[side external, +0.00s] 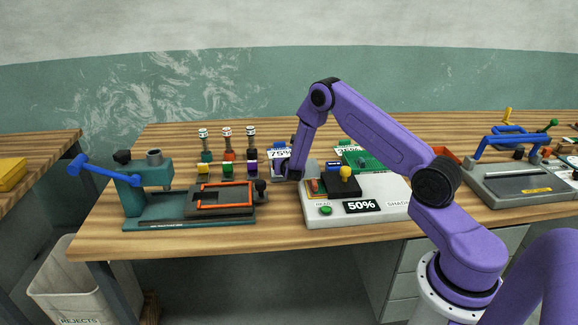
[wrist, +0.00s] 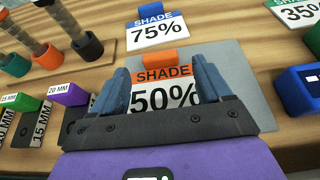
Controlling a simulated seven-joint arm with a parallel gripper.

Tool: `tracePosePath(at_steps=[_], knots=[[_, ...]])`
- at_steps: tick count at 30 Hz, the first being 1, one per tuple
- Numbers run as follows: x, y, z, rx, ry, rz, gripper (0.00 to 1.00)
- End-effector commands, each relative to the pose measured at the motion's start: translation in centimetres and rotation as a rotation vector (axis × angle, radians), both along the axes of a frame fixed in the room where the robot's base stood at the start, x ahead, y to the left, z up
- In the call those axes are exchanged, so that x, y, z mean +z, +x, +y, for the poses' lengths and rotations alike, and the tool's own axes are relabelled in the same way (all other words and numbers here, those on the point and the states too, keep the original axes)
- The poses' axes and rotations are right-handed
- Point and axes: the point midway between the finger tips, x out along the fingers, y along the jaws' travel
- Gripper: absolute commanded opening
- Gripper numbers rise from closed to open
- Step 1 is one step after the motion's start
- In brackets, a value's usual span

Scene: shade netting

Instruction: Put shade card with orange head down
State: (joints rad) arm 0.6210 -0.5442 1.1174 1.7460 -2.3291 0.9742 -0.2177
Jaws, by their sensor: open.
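The shade card with the orange head (wrist: 163,58) reads SHADE 50% and lies face up in the wrist view, partly over a grey flat surface. My gripper (wrist: 160,75) is open, one blue finger on each side of the card's printed face. The orange head is just beyond the fingertips, and the gripper body hides the card's near end. I cannot tell whether the fingers touch it. In the side view my gripper (side external: 290,168) points down behind the white tester, and I cannot make out the card there.
A blue-headed 75% card (wrist: 156,32) lies just beyond, and a 35% card (wrist: 300,12) is at upper right. Several coloured blocks (wrist: 69,95) are at left. The white tester (side external: 330,214) displays 50%. A green press (side external: 150,190) stands at left.

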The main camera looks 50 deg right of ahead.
Motion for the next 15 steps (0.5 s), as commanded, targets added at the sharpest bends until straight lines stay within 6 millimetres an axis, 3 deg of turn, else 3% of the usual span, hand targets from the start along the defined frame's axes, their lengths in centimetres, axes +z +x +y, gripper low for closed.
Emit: tracePosePath(at_steps=[6, 15], knots=[[1.6, -2.5, 2.7, 0.004, 0.0, 0.0, 0.78], [2.9, -4.9, 5.0, 0.002, 0.0, -0.001, 0.78]])
